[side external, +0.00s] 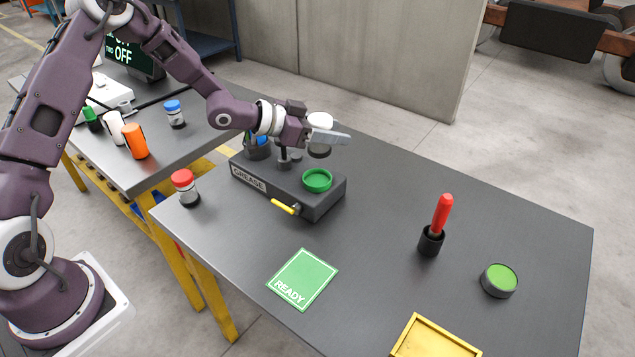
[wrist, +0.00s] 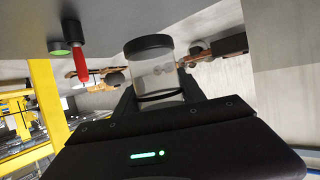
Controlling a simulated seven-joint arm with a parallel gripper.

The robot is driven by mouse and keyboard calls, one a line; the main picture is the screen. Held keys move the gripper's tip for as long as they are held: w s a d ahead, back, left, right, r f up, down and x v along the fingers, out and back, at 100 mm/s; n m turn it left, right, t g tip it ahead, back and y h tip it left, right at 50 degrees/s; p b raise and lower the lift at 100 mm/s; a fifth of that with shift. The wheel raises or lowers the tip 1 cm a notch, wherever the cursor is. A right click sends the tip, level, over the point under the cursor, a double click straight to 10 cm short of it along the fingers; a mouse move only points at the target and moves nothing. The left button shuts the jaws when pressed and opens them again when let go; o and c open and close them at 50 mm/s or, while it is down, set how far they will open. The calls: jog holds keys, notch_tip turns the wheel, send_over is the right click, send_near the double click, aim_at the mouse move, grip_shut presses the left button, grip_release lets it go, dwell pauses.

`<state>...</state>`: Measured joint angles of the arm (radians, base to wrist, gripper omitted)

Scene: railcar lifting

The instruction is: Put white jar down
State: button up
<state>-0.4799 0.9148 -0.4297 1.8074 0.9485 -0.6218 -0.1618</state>
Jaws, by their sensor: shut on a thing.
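My gripper (side external: 324,136) is shut on the white jar (side external: 320,120), which has a white top and a dark lower end. It holds the jar in the air above the dark grease box (side external: 323,203), over or near the box's green ring (side external: 317,181). In the wrist view the jar (wrist: 154,72) has a clear, pale body with black bands at both ends, between my dark fingers. The fingers hide part of its middle in the side view. A green READY mat (side external: 303,277) lies bare on the table in front of the box.
A red-lidded jar (side external: 186,188) stands left of the grease box. A red-handled tool (side external: 441,215) stands in a black holder, with a green-topped tin (side external: 499,281) to its right. A yellow tray (side external: 424,321) sits at the front edge. The table's right side is mostly clear.

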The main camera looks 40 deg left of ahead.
jog(key=f, duration=0.6)
jog(key=a+f, duration=0.1)
jog(key=f, duration=0.2)
jog(key=shift+w+a+f, duration=0.1)
jog(key=shift+w+f, duration=0.15)
jog(key=shift+w, duration=0.05)
jog(key=shift+f, duration=0.15)
jog(key=o, duration=1.4)
jog(key=shift+r, duration=0.2)
jog(key=shift+y, duration=0.3)
jog(key=v, duration=1.2)
jog(key=shift+f, duration=0.1)
